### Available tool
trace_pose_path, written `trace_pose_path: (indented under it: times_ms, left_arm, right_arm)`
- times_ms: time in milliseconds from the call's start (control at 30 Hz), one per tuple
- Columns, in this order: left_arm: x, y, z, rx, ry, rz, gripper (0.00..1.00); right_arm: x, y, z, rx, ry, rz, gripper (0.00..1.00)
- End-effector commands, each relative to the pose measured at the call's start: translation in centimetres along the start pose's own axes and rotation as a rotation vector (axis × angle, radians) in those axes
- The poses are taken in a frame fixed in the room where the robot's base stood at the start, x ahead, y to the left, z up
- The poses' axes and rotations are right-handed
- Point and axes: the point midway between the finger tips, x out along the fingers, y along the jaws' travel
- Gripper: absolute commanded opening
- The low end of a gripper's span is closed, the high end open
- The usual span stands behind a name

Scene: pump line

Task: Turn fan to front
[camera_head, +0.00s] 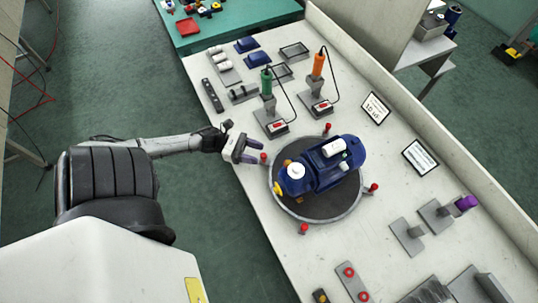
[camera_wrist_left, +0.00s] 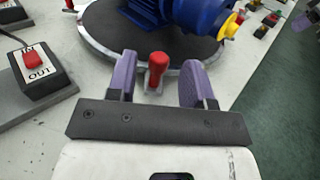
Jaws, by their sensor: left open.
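A blue pump motor (camera_head: 325,165) lies on a round dark turntable (camera_head: 315,205) with a pale rim. Its rounded blue end points to the back right; a yellow part (camera_head: 278,187) is at its front-left end. I cannot clearly make out the fan. Red-knobbed pegs, such as the left one (camera_head: 263,157), stand around the rim. My left gripper (camera_head: 247,150) is open beside that left peg. In the left wrist view the red knob (camera_wrist_left: 158,67) shows between the two purple fingers, apart from both. My right gripper is not in view.
Green (camera_head: 266,83) and orange (camera_head: 318,64) tools stand in holders behind the turntable, each with a red-button box. Two signs (camera_head: 420,157) lie at the right. Grey brackets (camera_head: 407,235) and a red-button plate (camera_head: 351,280) are in front. The bench's left edge is close to my gripper.

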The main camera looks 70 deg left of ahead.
Motion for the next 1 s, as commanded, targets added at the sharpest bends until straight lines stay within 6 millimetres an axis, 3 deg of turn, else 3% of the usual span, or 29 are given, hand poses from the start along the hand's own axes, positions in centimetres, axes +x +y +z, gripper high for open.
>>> trace_pose_path:
  times_ms: [300, 800, 1000]
  left_arm:
    - [4.0, 0.0, 0.0, 0.0, -0.001, -0.001, 0.47]
    - [5.0, 0.0, 0.0, -0.001, 0.0, 0.0, 0.47]
    - [5.0, 0.0, 0.0, -0.001, 0.0, 0.0, 0.29]
  right_arm:
    - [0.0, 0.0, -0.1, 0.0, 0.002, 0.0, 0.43]
    - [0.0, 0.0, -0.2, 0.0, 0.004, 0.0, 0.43]
    - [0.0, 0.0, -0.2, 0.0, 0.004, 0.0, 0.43]
